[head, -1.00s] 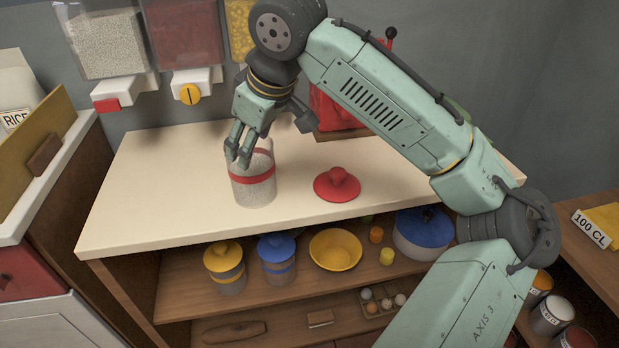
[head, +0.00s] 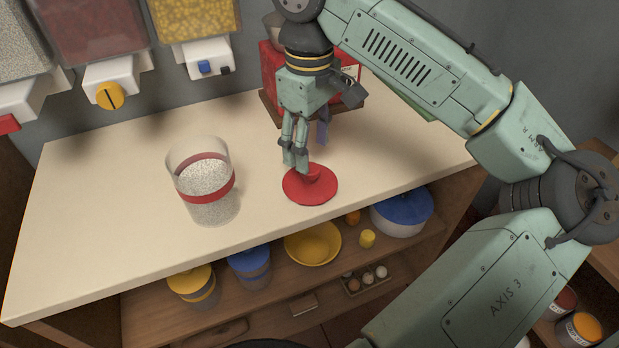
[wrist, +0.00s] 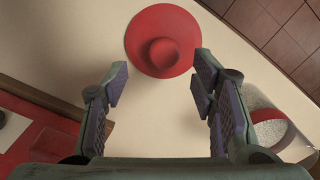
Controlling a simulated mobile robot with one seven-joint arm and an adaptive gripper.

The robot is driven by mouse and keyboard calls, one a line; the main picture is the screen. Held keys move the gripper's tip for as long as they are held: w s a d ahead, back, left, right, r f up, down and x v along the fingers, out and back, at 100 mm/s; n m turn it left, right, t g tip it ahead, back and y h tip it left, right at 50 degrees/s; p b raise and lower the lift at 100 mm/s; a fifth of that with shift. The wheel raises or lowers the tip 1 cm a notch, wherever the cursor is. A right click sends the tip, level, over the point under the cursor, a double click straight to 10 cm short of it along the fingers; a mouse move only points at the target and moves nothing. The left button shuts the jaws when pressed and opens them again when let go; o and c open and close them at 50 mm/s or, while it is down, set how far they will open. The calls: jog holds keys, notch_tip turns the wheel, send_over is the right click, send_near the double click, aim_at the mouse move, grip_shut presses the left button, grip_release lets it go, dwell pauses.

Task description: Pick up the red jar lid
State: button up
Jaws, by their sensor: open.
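The red jar lid (head: 300,188) lies flat on the pale counter, its round knob facing up. My gripper (head: 295,166) is just above and behind the lid in the head view, and its fingers hide part of it. In the wrist view the lid (wrist: 163,42) is at the top centre, ahead of the fingertips. There my gripper (wrist: 158,78) is open, with nothing between its fingers. I cannot tell from the frames how high the fingertips are above the lid.
An open glass jar (head: 208,182) with a red band and pale grains stands left of the lid. A red box (head: 283,70) stands behind my gripper. Dispensers (head: 195,38) hang on the wall. The counter's front edge is close to the lid, with shelves below.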

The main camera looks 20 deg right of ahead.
aim_at(311, 168)
jog(key=f, duration=0.2)
jog(key=s+f, duration=0.1)
jog(key=f, duration=0.1)
jog(key=shift+f+p, duration=0.1)
jog(key=shift+p, duration=0.2)
jog(key=shift+w+f, duration=0.1)
jog(key=shift+f, duration=0.55)
jog(key=shift+c, duration=0.4)
jog(key=c, duration=1)
jog(key=shift+r, duration=0.15)
jog(key=shift+c, duration=0.2)
